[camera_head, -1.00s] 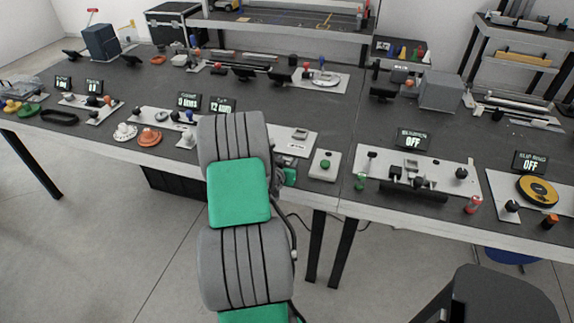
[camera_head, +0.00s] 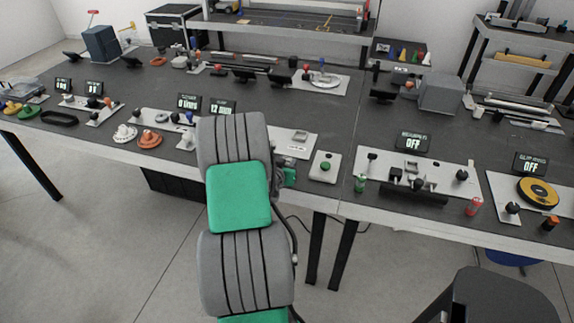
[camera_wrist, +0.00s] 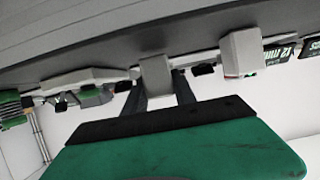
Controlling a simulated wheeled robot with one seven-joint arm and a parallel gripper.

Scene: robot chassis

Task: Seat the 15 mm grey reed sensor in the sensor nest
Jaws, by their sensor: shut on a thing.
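In the wrist view, my gripper (camera_wrist: 162,88) has its two dark fingers shut on a small pale grey block, which I take to be the grey reed sensor (camera_wrist: 155,72). The block sits between the fingertips, close to the dark bench surface in that view. In the head view, my arm hides the fingers and the block. A pale plate (camera_head: 307,149) with a raised grey block (camera_head: 300,135) lies just right of my arm. I cannot tell whether this is the sensor nest, or whether the held block touches anything.
A larger grey block (camera_wrist: 241,52) with a red line stands right of my gripper in the wrist view. A plate with a green button (camera_head: 325,166) lies right of my arm in the head view. Displays (camera_head: 222,107) stand behind my arm. The floor in front is clear.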

